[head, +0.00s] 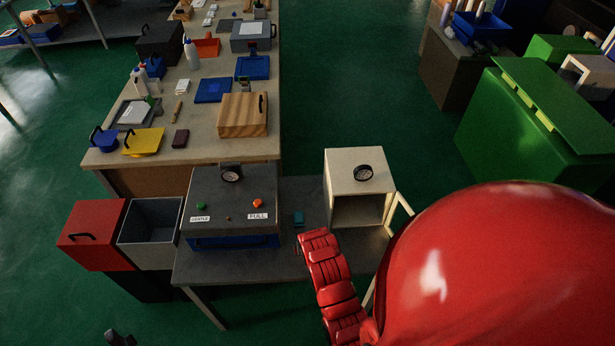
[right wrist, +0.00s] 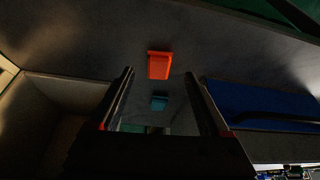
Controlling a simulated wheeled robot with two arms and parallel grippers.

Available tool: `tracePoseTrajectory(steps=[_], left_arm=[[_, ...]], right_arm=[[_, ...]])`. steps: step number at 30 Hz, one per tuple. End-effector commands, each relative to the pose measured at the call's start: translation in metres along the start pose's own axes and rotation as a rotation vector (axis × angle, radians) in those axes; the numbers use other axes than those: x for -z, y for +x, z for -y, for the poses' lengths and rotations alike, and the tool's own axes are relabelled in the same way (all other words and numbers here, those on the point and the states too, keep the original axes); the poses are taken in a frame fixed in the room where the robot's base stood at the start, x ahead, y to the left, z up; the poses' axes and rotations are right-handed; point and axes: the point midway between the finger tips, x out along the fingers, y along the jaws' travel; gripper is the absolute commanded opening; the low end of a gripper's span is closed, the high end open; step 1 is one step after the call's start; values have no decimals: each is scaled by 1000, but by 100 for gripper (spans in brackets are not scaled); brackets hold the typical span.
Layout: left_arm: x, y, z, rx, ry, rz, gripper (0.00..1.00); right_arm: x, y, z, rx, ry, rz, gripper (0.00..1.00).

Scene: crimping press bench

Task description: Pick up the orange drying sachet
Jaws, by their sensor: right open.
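The orange drying sachet (right wrist: 159,65) lies flat on the dark bench top in the right wrist view, just beyond my fingertips and roughly centred between them. My right gripper (right wrist: 161,75) is open and empty above the bench. In the head view my red right arm covers the gripper and apparently the sachet too. A teal sachet (right wrist: 159,102) shows between my fingers; in the head view it (head: 299,219) lies between the press and the cream box. A dark shape (head: 120,338) at the bottom edge of the head view may be my left gripper; its fingers are unclear.
The grey press (head: 231,187) with a blue front (right wrist: 260,105) stands on one side of the sachets. The open cream box (head: 360,170) stands on the other. A red-lidded grey bin (head: 150,218) is left of the press. Bare bench (head: 245,267) lies in front.

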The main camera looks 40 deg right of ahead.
Motion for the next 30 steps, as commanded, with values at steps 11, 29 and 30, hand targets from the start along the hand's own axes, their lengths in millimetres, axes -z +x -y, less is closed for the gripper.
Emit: tracePoseTrajectory(steps=[11,29,30], left_arm=[[-4,-20,-1,0,0,0,50],[-3,-19,-1,0,0,0,50],[-3,-19,-1,0,0,0,50]], right_arm=[[0,49,-2,0,0,-2,80],[0,48,-2,0,-1,-1,6],[0,48,-2,0,-1,-1,0]])
